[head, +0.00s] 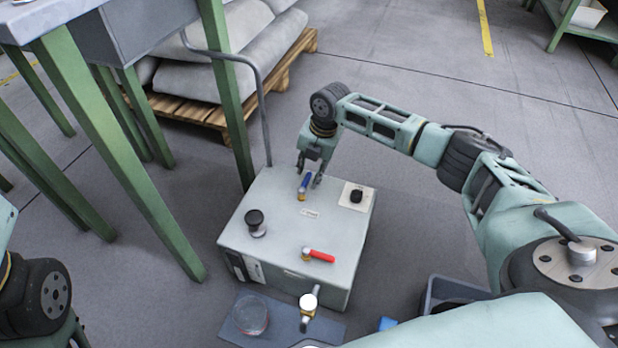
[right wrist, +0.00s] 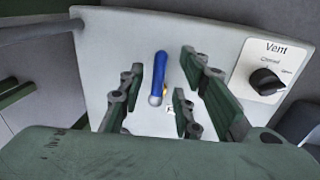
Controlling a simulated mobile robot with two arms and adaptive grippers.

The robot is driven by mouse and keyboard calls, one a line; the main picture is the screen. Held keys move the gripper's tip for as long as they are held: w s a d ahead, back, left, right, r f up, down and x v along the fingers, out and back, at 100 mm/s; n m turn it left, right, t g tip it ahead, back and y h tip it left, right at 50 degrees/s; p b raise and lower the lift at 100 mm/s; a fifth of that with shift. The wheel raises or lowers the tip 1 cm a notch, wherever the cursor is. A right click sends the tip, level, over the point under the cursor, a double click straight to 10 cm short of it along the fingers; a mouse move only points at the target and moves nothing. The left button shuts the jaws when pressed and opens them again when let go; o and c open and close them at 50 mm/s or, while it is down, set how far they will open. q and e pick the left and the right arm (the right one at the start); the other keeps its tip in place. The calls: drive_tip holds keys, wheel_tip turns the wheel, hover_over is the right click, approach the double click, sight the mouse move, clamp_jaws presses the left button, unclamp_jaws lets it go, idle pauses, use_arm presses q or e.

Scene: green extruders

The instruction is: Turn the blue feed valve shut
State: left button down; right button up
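The blue feed valve handle (head: 305,184) is on top of a pale grey box (head: 268,218), near its back edge. It also shows in the right wrist view (right wrist: 158,78), as a straight blue lever pointing roughly up and down the picture. A brass valve body shows under it. My right gripper (head: 310,180) is above the box at the blue handle, pointing down. Its two fingers are apart, one on each side of the handle. In the right wrist view gaps show on both sides, so it grips nothing. My left gripper is out of view.
The box top also carries a red-handled valve (head: 319,255), a black knob (head: 255,222) and a black dial labelled Vent (right wrist: 266,80). A blue-grey mat (head: 235,328) with a round clear dish lies in front. Green table legs (head: 110,150) stand left; a pallet with sacks lies behind.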

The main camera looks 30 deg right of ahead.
drive_tip(key=shift+w+a+f, duration=0.1)
drive_tip(key=shift+a+f, duration=0.05)
drive_tip(key=shift+f, duration=0.7)
drive_tip(key=shift+c, duration=0.2)
clamp_jaws()
